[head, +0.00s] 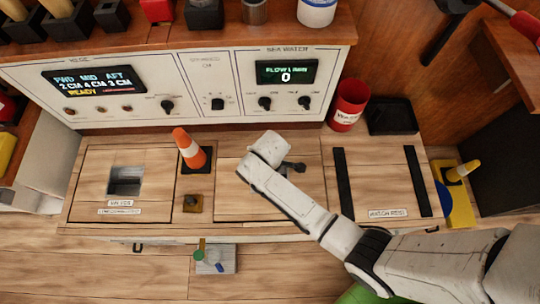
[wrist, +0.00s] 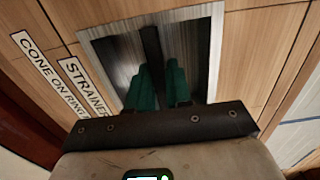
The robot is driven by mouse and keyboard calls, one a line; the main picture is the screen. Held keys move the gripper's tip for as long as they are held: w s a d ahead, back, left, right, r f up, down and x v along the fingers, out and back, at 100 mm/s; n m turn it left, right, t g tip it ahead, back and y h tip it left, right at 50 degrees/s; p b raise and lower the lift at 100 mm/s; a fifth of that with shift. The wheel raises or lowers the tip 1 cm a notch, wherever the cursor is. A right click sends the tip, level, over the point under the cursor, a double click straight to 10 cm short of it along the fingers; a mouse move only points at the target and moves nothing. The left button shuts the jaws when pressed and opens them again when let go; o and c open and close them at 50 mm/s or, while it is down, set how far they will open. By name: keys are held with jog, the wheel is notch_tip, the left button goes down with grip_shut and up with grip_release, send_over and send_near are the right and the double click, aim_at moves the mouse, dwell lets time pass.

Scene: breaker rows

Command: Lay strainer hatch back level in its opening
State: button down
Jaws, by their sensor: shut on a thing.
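The strainer hatch (head: 236,192) is the middle wooden panel of the bench in the head view, partly covered by my arm. It looks about flush, but I cannot tell whether it is fully level. In the wrist view, the hatch's wood (wrist: 262,50) surrounds a metal-rimmed recess (wrist: 217,30) with a dark bar handle (wrist: 151,50) across it. A "STRAINER" label (wrist: 84,86) is beside the recess. My gripper (wrist: 160,82) has its green fingers down in the recess, shut on the bar. The fingertips are hidden in the head view.
A left hatch (head: 90,180) has an open square recess. A right panel (head: 380,175) has two black strips. A red bin (head: 348,105) and black tray (head: 391,116) stand behind. A control panel (head: 215,85) rises at the back.

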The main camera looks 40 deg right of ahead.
jog(key=shift+w+f+b, duration=0.15)
jog(key=shift+f+b, duration=0.3)
jog(key=shift+f, duration=0.2)
jog(key=c, duration=1)
grip_release()
jog(key=shift+o, duration=0.2)
jog(key=shift+s+f, duration=0.1)
jog(key=shift+s, duration=0.1)
notch_tip(320, 180, up, 11)
jog(key=p, duration=0.3)
jog(key=shift+w, duration=0.1)
jog(key=shift+p, duration=0.3)
